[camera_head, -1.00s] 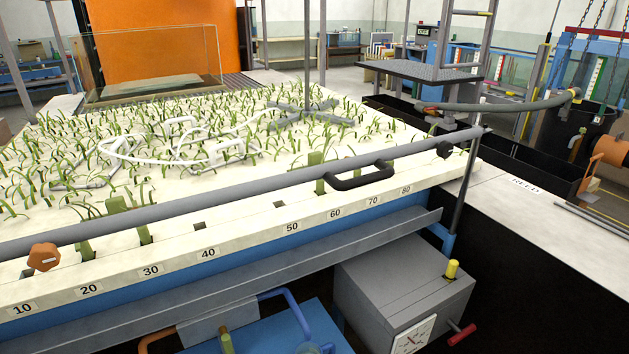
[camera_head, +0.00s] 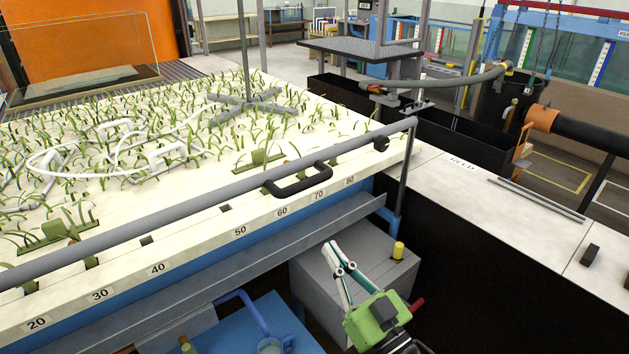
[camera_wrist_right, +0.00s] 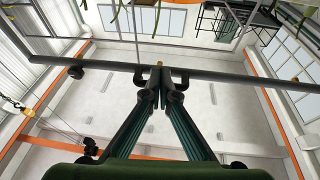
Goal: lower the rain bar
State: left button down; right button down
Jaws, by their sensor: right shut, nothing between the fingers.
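The rain bar (camera_head: 190,207) is a long grey tube running from the lower left to the upper right above the cream bed's front edge. A black U-shaped handle (camera_head: 297,182) is fixed to it near the marks 60 and 70. My right gripper (camera_head: 340,258), with green body and pale fingers, is shut and empty. It is below and right of the handle, apart from it, in front of the grey box. In the right wrist view the bar (camera_wrist_right: 225,75) crosses beyond my shut fingertips (camera_wrist_right: 158,90); dark handle parts seem to overlap them there. My left gripper is out of view.
Plants and white hoses cover the bed (camera_head: 215,137). A post (camera_head: 404,175) stands at the bar's right end. A grey box (camera_head: 345,262) with a yellow knob (camera_head: 398,250) is below the bed edge. A pale ledge (camera_head: 500,200) lies at right.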

aim_at(300, 186)
jog(key=s+r+n+y, duration=0.2)
jog(key=s+r+y, duration=0.15)
jog(key=r, duration=0.75)
jog(key=shift+t, duration=0.4)
jog(key=p+x, duration=0.1)
jog(key=x, duration=0.2)
jog(key=a+f+p+x, duration=0.1)
jog(key=p+x, duration=0.1)
jog(key=x, duration=0.1)
jog(key=p+x, duration=0.2)
jog(key=x, duration=0.1)
jog(key=shift+w+a+f, duration=0.25)
jog(key=shift+w+a, duration=0.05)
jog(key=shift+w, duration=0.05)
jog(key=shift+f, duration=0.8)
jog(key=shift+f, duration=0.1)
